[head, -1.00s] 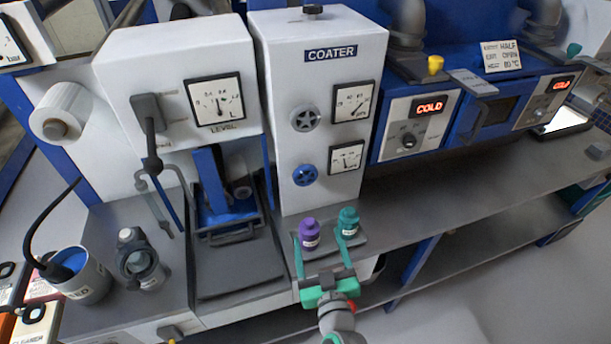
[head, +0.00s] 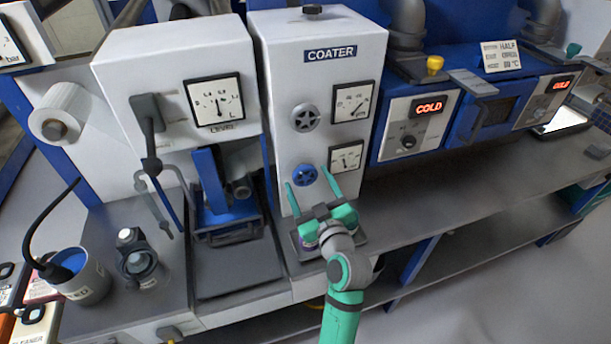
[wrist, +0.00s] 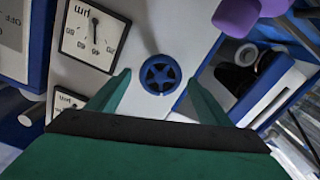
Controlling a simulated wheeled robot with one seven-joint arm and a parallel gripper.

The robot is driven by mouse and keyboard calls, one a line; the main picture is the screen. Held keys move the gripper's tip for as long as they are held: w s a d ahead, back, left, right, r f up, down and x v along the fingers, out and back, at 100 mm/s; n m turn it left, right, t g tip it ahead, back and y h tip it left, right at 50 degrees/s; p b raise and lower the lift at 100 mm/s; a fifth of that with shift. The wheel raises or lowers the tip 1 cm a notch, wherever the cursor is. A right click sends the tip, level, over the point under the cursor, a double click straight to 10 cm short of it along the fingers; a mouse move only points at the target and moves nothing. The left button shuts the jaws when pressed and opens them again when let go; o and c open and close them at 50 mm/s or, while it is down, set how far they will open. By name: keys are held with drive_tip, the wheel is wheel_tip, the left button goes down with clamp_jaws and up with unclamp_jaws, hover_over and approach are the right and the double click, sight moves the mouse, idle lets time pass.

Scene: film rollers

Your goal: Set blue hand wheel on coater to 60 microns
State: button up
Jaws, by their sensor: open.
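The white coater (head: 316,70) stands in the middle of the head view. Its blue hand wheel (head: 305,175) sits low on the front, below a grey hand wheel (head: 306,118). A dial (head: 347,157) is right of the blue wheel; its numbers are too small to read surely. My gripper (head: 309,179) is open, its green fingers pointing at the coater face around the blue wheel's height. In the wrist view the blue wheel (wrist: 160,74) shows beyond and between the fingertips of my gripper (wrist: 158,82), apart from them. The dial (wrist: 92,37) appears upside down there.
A purple bottle (head: 308,238) stands under my gripper, mostly hidden; it also shows in the wrist view (wrist: 238,16). The level unit (head: 180,80) with its lever is left of the coater. Heater boxes (head: 418,120) stand right.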

sight(307, 177)
drive_tip(key=shift+x, duration=1.55)
drive_tip(key=c, duration=1)
drive_tip(key=shift+c, duration=0.2)
drive_tip(key=shift+m, duration=0.3)
drive_tip(key=m, duration=1.1)
drive_tip(key=shift+d, duration=0.15)
